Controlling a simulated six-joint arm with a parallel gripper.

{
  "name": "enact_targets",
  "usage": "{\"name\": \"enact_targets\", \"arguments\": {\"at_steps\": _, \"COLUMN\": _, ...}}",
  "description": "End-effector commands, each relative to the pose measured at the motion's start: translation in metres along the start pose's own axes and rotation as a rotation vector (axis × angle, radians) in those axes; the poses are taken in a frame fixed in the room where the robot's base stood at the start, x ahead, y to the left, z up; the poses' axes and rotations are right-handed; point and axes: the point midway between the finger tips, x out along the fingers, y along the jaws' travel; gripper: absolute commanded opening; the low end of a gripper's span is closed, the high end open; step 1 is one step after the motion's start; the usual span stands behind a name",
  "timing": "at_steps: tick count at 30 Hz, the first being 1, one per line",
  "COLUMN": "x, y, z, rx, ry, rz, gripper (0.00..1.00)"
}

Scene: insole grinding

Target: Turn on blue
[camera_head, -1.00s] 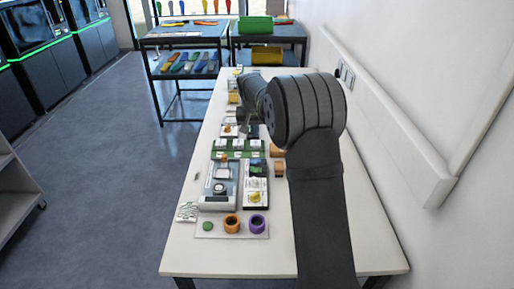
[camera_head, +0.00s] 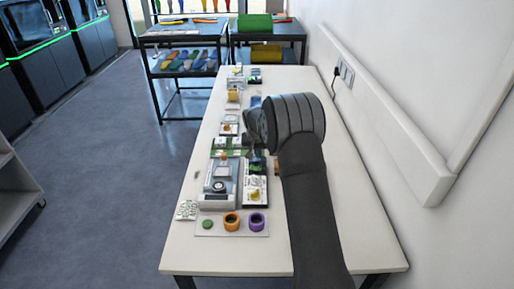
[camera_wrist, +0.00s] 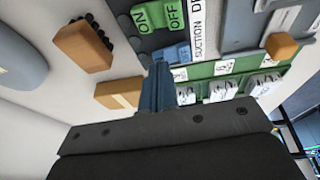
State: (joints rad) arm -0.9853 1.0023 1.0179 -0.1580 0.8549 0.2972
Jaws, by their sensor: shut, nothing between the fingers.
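The blue rocker switch (camera_wrist: 176,53) is on a dark panel in the upper middle of the wrist view, with its OFF end visible. Its other end is largely hidden behind my fingers. My gripper (camera_wrist: 158,70) is shut and empty, its fingertips over or against the blue switch's left end; contact cannot be told. A green rocker switch (camera_wrist: 158,14) marked ON and OFF sits above the blue one. In the head view my gripper (camera_head: 253,148) points down over the row of devices, and the blue switch cannot be made out.
Beside the switches is a green panel (camera_wrist: 222,72) with several white switches. Brown blocks (camera_wrist: 84,45) lie to the left. In the head view, orange (camera_head: 232,222) and purple (camera_head: 257,222) rings stand at the near end. The table's right side is mostly clear.

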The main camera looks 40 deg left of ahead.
Motion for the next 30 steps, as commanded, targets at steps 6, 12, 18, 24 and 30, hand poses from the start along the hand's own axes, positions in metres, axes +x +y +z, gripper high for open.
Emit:
{"name": "enact_targets", "arguments": {"at_steps": 6, "x": 0.001, "y": 0.000, "z": 0.000, "rx": 0.000, "ry": 0.001, "rz": 0.000, "gripper": 0.00}}
{"name": "enact_targets", "arguments": {"at_steps": 12, "x": 0.006, "y": 0.003, "z": 0.002, "rx": 0.001, "ry": -0.001, "rz": 0.000, "gripper": 0.00}}
{"name": "enact_targets", "arguments": {"at_steps": 18, "x": 0.009, "y": 0.005, "z": 0.003, "rx": 0.000, "ry": -0.001, "rz": -0.001, "gripper": 0.00}}
{"name": "enact_targets", "arguments": {"at_steps": 24, "x": 0.009, "y": 0.002, "z": 0.003, "rx": -0.001, "ry": -0.002, "rz": -0.001, "gripper": 0.00}}
{"name": "enact_targets", "arguments": {"at_steps": 30, "x": 0.005, "y": -0.006, "z": 0.002, "rx": -0.002, "ry": -0.001, "rz": -0.002, "gripper": 0.00}}
